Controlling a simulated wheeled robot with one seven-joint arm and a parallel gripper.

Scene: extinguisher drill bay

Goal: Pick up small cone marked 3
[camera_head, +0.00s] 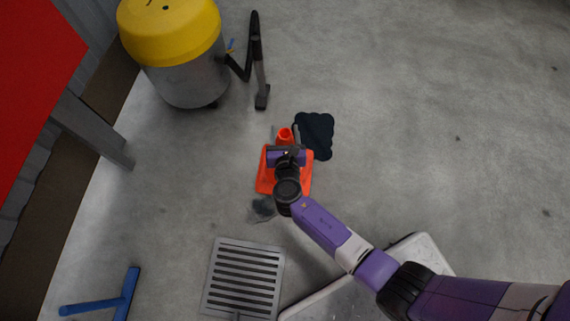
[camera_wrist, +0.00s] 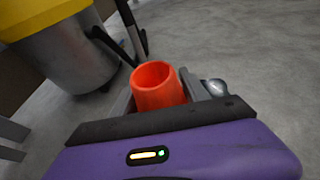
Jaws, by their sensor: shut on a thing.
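A small orange cone (camera_head: 264,180) stands upright on the concrete floor with its square base partly hidden under my wrist. Its open top also shows in the wrist view (camera_wrist: 156,86), between the two fingers. My gripper (camera_head: 285,133) is shut on the cone near its top, with one finger on each side. No number can be seen on the cone from here.
A grey vacuum drum with a yellow lid (camera_head: 183,75) stands at the upper left, with its hose and nozzle (camera_head: 261,95) beside it. A dark patch (camera_head: 316,133) lies just right of the cone. A floor grate (camera_head: 243,281) and a blue stand (camera_head: 126,295) are nearer. The right floor is clear.

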